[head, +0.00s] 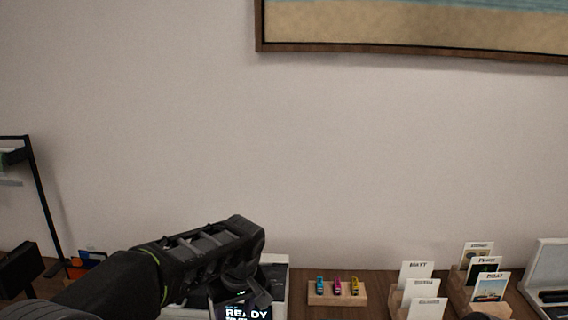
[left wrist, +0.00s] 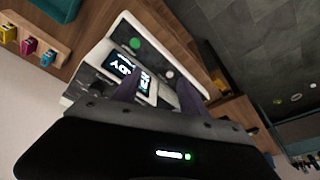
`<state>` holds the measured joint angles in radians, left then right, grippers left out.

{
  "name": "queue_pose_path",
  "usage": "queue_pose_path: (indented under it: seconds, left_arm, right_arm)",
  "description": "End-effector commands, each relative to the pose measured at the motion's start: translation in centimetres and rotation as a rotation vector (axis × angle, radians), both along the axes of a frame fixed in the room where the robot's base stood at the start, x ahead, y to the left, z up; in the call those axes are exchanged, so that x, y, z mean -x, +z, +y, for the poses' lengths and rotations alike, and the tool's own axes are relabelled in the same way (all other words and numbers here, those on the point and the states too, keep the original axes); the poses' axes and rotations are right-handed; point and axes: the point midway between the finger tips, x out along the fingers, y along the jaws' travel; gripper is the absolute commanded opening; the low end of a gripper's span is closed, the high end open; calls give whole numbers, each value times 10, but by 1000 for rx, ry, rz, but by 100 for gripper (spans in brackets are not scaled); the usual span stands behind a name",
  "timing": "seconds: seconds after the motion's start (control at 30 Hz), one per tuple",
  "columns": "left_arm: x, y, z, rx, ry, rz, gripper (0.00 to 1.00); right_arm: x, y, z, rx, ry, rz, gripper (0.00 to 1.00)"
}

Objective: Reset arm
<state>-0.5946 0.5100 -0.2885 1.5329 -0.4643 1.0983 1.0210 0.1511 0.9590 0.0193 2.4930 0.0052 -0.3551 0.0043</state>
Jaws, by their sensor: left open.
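My left arm comes in from the left in the head view, and its gripper (head: 250,290) points down over a white device (head: 281,275) with a lit screen (head: 240,311) reading "READY". In the left wrist view, the two fingers of the left gripper (left wrist: 158,92) are apart with nothing seen between them. Whether the fingertips touch the device is unclear. The arm hides much of the device in the head view.
A wooden block (head: 320,297) with cyan, magenta and yellow pieces stands right of the device. Card holders (head: 465,298) with several cards stand further right. A black stand (head: 45,205) is at the left. A framed picture (head: 420,48) hangs on the wall behind.

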Motion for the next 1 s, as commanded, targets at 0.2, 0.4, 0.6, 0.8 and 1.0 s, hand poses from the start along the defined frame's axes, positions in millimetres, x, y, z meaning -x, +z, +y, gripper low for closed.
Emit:
queue_pose_path:
  seconds: [0.2,0.4,0.6,0.8,1.0]
  left_arm:
    - [17,-117,-7,72,-140,89,50]
    - [78,-269,-17,224,-294,172,50]
    - [182,-392,-28,388,-377,186,50]
    - [271,-444,-36,457,-393,152,50]
    - [296,-449,-37,459,-399,131,50]
  right_arm:
    - [-1,-17,0,-1,0,-3,36]
    - [-2,-39,1,-3,1,-7,36]
    - [-4,-63,1,-5,1,-11,36]
    - [-5,-79,2,-8,2,-15,36]
    - [-5,-81,2,-8,3,-16,36]
